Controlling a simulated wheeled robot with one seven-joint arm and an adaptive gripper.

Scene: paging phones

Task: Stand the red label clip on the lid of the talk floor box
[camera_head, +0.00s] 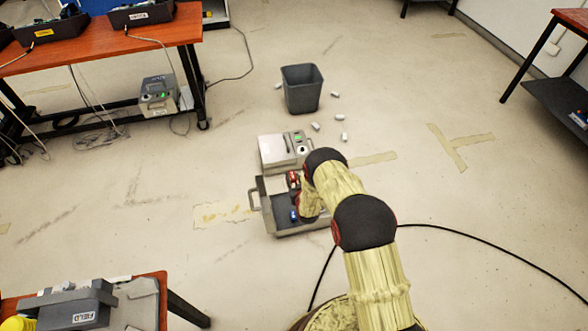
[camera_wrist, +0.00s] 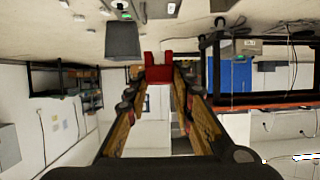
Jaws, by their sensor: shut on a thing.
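My gripper (camera_wrist: 165,76) is shut on the red label clip (camera_wrist: 158,70), which shows upright between the fingertips in the wrist view. In the head view my wrist hides most of the gripper; a red patch (camera_head: 293,180) shows at its front, above the grey open tray (camera_head: 257,208). A blue item (camera_head: 294,214) lies in the tray. A pale grey floor box (camera_head: 274,153) with a green light stands just behind the tray. Another grey floor box (camera_head: 158,97) with a green light is under the orange bench. I cannot read which is the talk floor box.
A dark bin (camera_head: 302,90) stands behind the nearer box, with several white pieces (camera_head: 315,126) on the floor beside it. It also shows in the wrist view (camera_wrist: 122,38). The orange bench (camera_head: 150,33) is at left. A black cable (camera_head: 480,240) crosses the floor at right.

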